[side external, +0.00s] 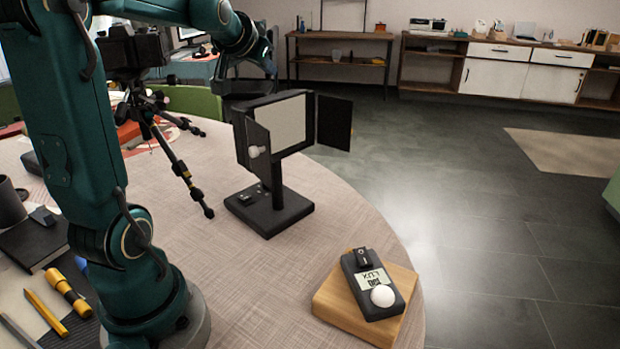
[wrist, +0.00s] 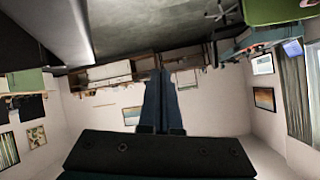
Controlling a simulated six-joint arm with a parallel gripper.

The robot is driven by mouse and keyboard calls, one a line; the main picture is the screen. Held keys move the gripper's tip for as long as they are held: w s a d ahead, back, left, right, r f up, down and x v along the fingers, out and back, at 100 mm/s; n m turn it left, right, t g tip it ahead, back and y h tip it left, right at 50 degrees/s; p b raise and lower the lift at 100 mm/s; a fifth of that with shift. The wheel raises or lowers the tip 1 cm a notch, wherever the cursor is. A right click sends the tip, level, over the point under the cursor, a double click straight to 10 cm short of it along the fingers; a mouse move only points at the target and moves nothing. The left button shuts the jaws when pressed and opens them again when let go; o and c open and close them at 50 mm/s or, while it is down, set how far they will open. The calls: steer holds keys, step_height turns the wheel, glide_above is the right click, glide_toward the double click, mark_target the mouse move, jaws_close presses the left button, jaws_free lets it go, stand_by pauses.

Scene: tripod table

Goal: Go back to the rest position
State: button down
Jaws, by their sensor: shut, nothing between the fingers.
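My gripper (wrist: 158,76) shows in the wrist view with its two dark fingers together and nothing between them. It is raised and points out into the room. In the side external view my wrist is at the top, above and behind the lamp panel (side external: 282,122); the fingers cannot be made out clearly there. The panel has dark side flaps and stands upright on a black base (side external: 268,212).
A light meter (side external: 372,281) with a white dome lies on a wooden block (side external: 335,306) near the round table's edge. A small tripod (side external: 172,160) holds a camera (side external: 132,48) at the left. Yellow tools (side external: 68,291) lie by my base. Open floor lies right of the table.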

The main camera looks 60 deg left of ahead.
steer(key=s+d+f+m+h, duration=0.1)
steer(key=s+d+m+h, duration=0.2)
steer(key=d, duration=0.8)
steer(key=s+d+m+h, duration=0.2)
steer(key=d+m+h, duration=0.1)
steer(key=d, duration=0.7)
steer(key=s+d+f+g+h, duration=0.1)
steer(key=s+d+f, duration=0.2)
steer(key=s+f, duration=0.2)
steer(key=s+d+f+n+g+h, duration=0.1)
steer(key=s+d+f+g, duration=0.1)
steer(key=s+f, duration=0.3)
steer(key=shift+s+d+f, duration=0.35)
steer(key=shift+s+d, duration=0.25)
steer(key=shift+d, duration=0.05)
